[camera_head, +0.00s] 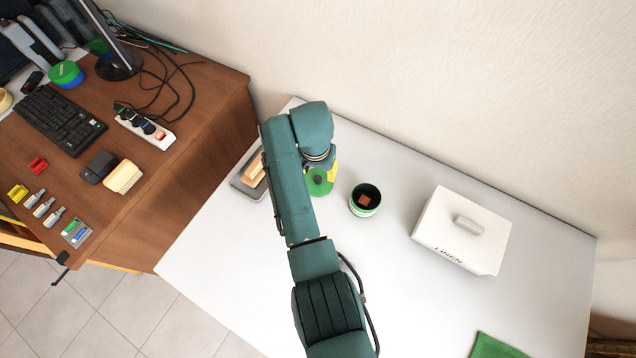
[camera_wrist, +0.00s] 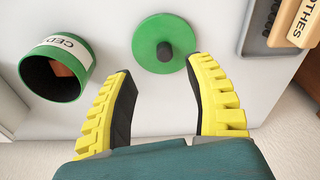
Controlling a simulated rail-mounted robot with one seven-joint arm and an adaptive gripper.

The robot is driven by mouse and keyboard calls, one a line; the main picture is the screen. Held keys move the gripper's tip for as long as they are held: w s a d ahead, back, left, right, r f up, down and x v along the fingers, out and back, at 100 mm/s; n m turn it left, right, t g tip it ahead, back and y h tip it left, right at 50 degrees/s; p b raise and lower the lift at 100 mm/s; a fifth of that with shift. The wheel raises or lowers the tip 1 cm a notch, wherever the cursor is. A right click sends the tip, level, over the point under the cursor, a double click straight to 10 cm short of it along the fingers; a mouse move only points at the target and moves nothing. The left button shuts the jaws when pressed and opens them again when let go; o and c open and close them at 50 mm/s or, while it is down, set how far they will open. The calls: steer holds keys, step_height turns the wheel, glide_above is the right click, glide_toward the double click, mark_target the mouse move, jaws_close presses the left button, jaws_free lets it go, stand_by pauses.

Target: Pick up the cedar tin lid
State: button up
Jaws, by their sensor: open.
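The cedar tin lid is a green disc with a dark round knob; it lies flat on the white table, in the wrist view (camera_wrist: 148,43) just beyond my fingertips. In the head view the lid (camera_head: 318,186) is partly hidden by my arm. My gripper (camera_wrist: 160,78) is open and empty, its two yellow-and-black fingers spread on either side in front of the lid, apart from it. The open cedar tin (camera_wrist: 76,52), green with a white label reading "CED", stands left of the lid in the wrist view; a brown block shows inside. It also shows in the head view (camera_head: 365,199).
A white box marked LINEN (camera_head: 461,230) stands to the right on the white table. A grey tray (camera_head: 241,184) with a tan-handled brush-like thing lies left of the lid. A green cloth (camera_head: 496,346) is at the front right. A brown desk (camera_head: 200,95) adjoins on the left.

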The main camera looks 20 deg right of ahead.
mark_target(318, 178)
steer(key=f+b, duration=0.1)
steer(key=f, duration=0.1)
steer(key=w+f+b, duration=0.1)
steer(key=f, duration=0.1)
steer(key=f+b, duration=0.1)
steer(key=f, duration=0.1)
steer(key=shift+w+d+f, duration=0.15)
steer(key=shift+d+f, duration=0.1)
steer(key=shift+d, duration=0.05)
steer(key=shift+f, duration=0.4)
jaws_close()
